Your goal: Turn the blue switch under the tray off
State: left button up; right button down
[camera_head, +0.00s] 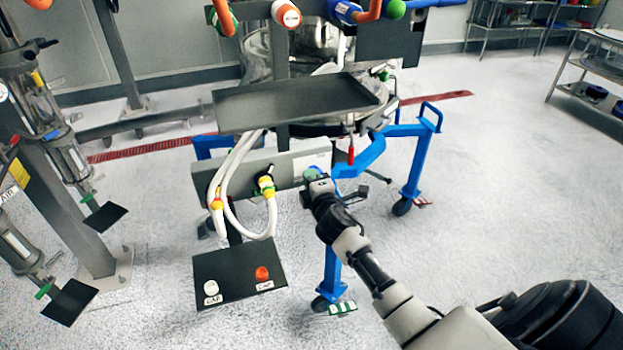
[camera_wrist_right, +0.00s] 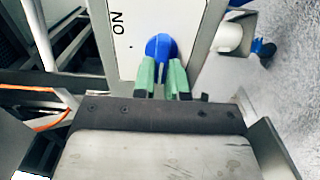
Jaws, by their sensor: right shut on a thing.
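The blue switch (camera_wrist_right: 160,46) is a round blue knob on a pale panel, with the letters "ON" beside it in the right wrist view. In the head view only a little of the blue switch (camera_head: 312,173) shows behind my gripper. It sits on the grey box (camera_head: 286,166) below the dark tray (camera_head: 245,108). My right gripper (camera_head: 316,181) is at the switch; its green fingertips (camera_wrist_right: 162,77) are shut on the knob's sides. The fingers cover the knob's lower part. My left gripper does not show in either view.
White hoses (camera_head: 241,205) loop from the box's left part. The blue wheeled frame (camera_head: 414,165) stands behind and to the right. Open floor (camera_head: 490,180) lies to the right.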

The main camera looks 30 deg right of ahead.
dwell(0.4)
jog(key=c, duration=1.2)
grip_release()
jog(key=shift+o, duration=0.2)
jog(key=v, duration=1.1)
jog(key=shift+b, duration=0.3)
jog(key=shift+w+a+f, duration=0.1)
jog(key=s+a+f+m+g+y, duration=0.1)
jog(key=s+f+m+g, duration=0.2)
jog(key=f, duration=0.7)
jog(key=s+a+f+m+g+y, duration=0.15)
jog(key=s+f, duration=0.25)
jog(key=f, duration=0.7)
jog(key=s+a+f+m+g, duration=0.1)
jog(key=s+f+g, duration=0.3)
jog(key=f, duration=0.6)
jog(key=s+a+f+m+g, duration=0.2)
jog(key=s+f, duration=0.4)
jog(key=s, duration=0.4)
jog(key=s+a+f+m+g+y, duration=0.1)
jog(key=s+a+f+m+g, duration=0.1)
jog(key=s+f, duration=0.4)
jog(key=s+a+f+m+g, duration=0.2)
jog(key=s+f, duration=0.5)
jog(key=s, duration=0.9)
jog(key=shift+a+m+g, duration=0.3)
jog(key=shift+m+g, duration=0.45)
jog(key=shift+g, duration=0.3)
